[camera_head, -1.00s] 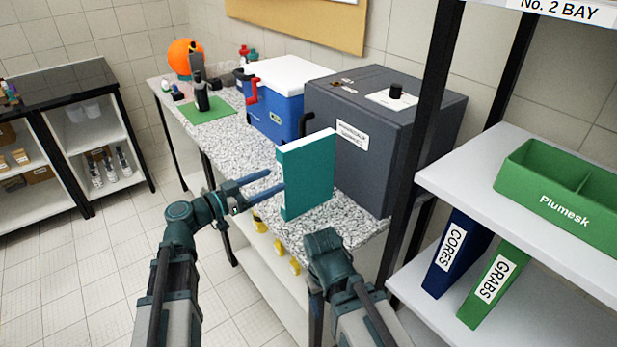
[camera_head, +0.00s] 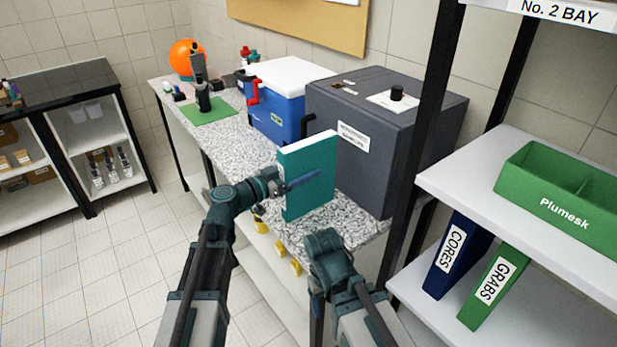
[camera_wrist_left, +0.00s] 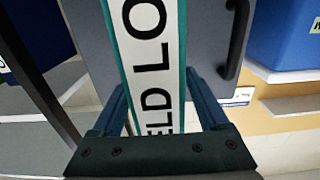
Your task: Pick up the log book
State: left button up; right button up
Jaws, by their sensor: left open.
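The log book (camera_head: 308,205) is a teal, white-topped book standing upright near the front edge of the speckled counter. My left gripper (camera_head: 306,178) is open at the book, with one finger in front of its teal cover; the other finger is hidden behind the book. In the left wrist view the book's white spine label (camera_wrist_left: 152,50), with part of its black lettering showing, runs between the two open fingers (camera_wrist_left: 156,85). My right arm is low in front of the counter, and its fingers do not show.
A dark grey cabinet (camera_head: 375,160) stands close behind the book. A blue box with a white lid (camera_head: 290,70) is farther back on the counter (camera_head: 235,140). At the right, a black-posted shelf holds a green bin (camera_head: 560,195) and two binders (camera_head: 455,255).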

pick_arm(q)
jog(key=shift+w+d, duration=0.4)
jog(key=shift+d, duration=0.05)
grip_shut()
dwell(1.1)
